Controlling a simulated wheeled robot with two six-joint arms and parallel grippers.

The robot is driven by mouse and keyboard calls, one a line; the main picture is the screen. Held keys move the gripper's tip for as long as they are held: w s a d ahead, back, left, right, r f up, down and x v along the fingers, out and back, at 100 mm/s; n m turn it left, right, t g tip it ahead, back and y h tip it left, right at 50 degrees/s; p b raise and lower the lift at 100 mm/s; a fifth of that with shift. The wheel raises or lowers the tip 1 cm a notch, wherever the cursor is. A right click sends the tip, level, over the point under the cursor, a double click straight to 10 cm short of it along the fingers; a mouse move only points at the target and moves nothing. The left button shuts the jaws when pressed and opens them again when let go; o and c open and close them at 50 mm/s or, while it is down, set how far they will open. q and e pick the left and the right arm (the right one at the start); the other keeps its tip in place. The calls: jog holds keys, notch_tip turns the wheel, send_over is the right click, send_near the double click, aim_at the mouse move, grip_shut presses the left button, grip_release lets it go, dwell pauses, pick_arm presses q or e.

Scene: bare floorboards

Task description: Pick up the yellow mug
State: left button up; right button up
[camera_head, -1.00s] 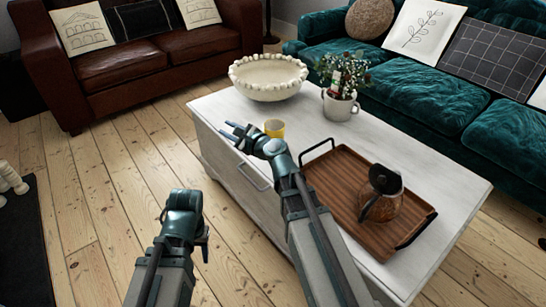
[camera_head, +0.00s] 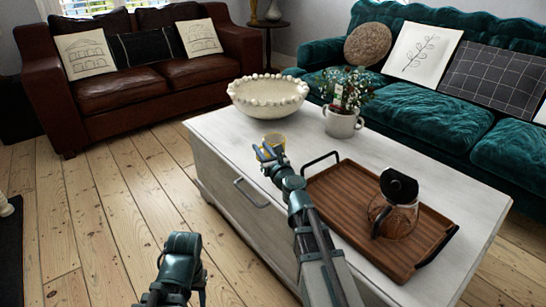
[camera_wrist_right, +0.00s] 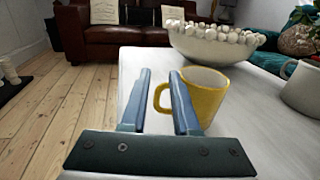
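The yellow mug (camera_head: 273,141) stands upright on the white coffee table (camera_head: 215,128), near its left edge. It shows clearly in the right wrist view (camera_wrist_right: 211,100), with a pale inside and its handle on the left. My right gripper (camera_head: 266,153) is open at the mug. In the right wrist view its two fingers (camera_wrist_right: 160,80) point forward; the right finger overlaps the handle and the mug's body lies right of it. Whether they touch is unclear. My left gripper (camera_head: 196,290) is low over the floor, and its fingers are mostly hidden.
A cream beaded bowl (camera_head: 268,98) stands behind the mug. A potted plant in a grey-white pot (camera_head: 341,122) is to its right. A wooden tray (camera_head: 345,190) with a glass coffee pot (camera_head: 395,215) lies right of my right arm. Sofas stand behind.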

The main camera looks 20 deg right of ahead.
notch_tip(320, 180, down, 6)
jog(key=b, duration=0.5)
jog(key=shift+f+b, duration=0.25)
jog(key=shift+b, duration=0.05)
jog(key=shift+w+r, duration=0.3)
jog(key=shift+w, duration=0.25)
jog(key=shift+w+a+p, duration=0.15)
jog(key=shift+w+a, duration=0.05)
jog(key=shift+w, duration=1.45)
jog(key=shift+w+a+p, duration=0.15)
jog(key=shift+w+a, duration=0.05)
jog(key=shift+w, duration=1.45)
jog(key=shift+s, duration=0.1)
grip_shut()
